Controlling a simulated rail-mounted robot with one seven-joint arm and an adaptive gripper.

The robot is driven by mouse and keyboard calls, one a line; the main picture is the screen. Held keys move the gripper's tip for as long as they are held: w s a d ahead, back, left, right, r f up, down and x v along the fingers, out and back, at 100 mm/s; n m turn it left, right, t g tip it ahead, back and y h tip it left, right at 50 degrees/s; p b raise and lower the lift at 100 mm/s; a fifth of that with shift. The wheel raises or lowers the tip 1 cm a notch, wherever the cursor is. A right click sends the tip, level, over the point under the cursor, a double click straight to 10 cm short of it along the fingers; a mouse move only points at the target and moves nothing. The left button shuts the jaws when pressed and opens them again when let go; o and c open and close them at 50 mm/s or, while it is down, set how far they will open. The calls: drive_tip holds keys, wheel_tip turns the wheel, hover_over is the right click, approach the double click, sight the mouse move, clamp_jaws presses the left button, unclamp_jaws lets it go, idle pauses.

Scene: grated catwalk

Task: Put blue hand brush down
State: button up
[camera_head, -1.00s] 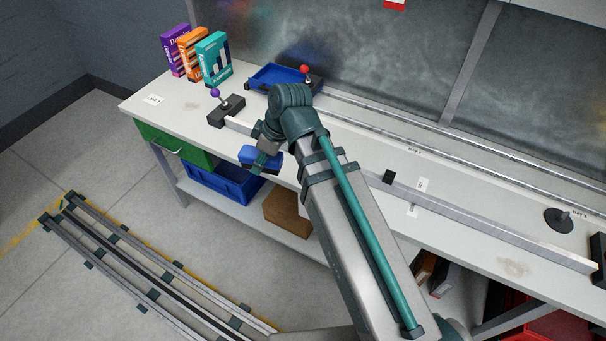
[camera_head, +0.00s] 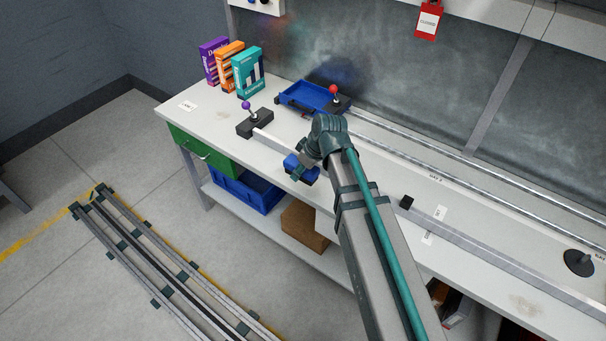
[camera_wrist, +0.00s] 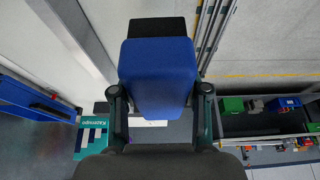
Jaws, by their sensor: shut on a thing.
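My gripper (camera_head: 299,172) is shut on the blue hand brush (camera_head: 303,167). In the head view the brush appears against the bench top, near the front edge; its height above the bench is hard to tell. In the wrist view my gripper (camera_wrist: 160,100) has one finger on each side of the brush's blue body (camera_wrist: 160,72). A black part (camera_wrist: 157,27) shows at its far end. The white workbench (camera_head: 215,117) shows bare surface around the brush.
Purple, orange and teal boxes (camera_head: 248,74) stand at the bench's back left. A blue tray (camera_head: 305,97) lies at the back. A purple-knobbed block (camera_head: 255,123) and a long metal rail (camera_head: 480,246) occupy the bench. A blue bin (camera_head: 248,190) sits on the shelf below.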

drive_tip(key=shift+w+d+f+p, duration=0.2)
drive_tip(key=shift+w+f+p, duration=0.25)
drive_tip(key=shift+w+f, duration=1.25)
drive_tip(key=f, duration=0.1)
drive_tip(key=f+p, duration=0.1)
drive_tip(key=shift+s+f, duration=0.25)
drive_tip(key=shift+f, duration=0.35)
drive_tip(key=shift+f, duration=0.1)
drive_tip(key=shift+f, duration=0.2)
drive_tip(key=o, duration=0.7)
drive_tip(key=shift+s, duration=0.1)
drive_tip(key=o, duration=0.3)
drive_tip(key=shift+f, duration=0.1)
